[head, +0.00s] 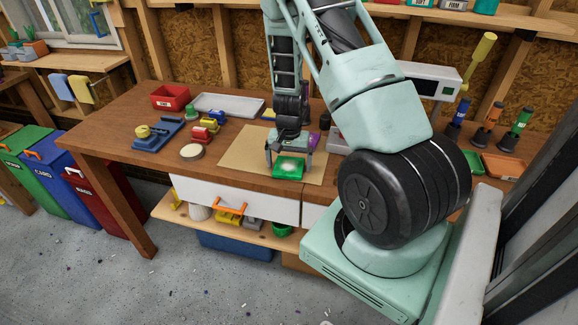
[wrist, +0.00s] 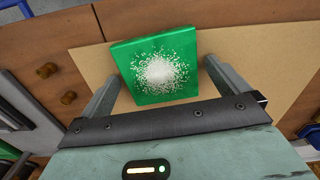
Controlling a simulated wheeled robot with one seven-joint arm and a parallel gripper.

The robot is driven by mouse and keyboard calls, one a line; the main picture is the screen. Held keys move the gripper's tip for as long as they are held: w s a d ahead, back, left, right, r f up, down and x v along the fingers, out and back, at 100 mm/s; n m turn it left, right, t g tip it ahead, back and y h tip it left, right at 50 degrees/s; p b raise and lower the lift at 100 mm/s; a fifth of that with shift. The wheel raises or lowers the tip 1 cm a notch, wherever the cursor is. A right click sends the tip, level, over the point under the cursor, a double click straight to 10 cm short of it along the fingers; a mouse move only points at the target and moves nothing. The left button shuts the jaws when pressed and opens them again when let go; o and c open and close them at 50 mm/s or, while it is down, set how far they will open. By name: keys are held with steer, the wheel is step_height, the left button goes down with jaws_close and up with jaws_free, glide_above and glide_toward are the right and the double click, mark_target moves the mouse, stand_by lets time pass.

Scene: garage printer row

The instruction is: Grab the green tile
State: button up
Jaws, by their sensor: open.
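The green tile (head: 289,168) is a flat square with a speckled white patch in its middle. It lies on a tan mat (head: 240,158) on the wooden workbench, near the front edge. In the wrist view the tile (wrist: 142,90) lies ahead of my gripper, slightly rotated. My gripper (head: 288,165) is open, pointing down over the tile. In the wrist view the two fingers of my gripper (wrist: 165,80) stand on either side of the tile, with a gap showing on the right. Whether a finger touches the tile, I cannot tell.
A red bin (head: 170,98) and a grey tray (head: 229,104) stand at the back of the bench. A blue tool (head: 158,137), small coloured items and a round tan disc (head: 192,152) lie left of the mat. A drawer (head: 236,200) sits below the front edge.

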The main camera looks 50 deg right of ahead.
steer(key=c, duration=1)
steer(key=shift+o, duration=0.2)
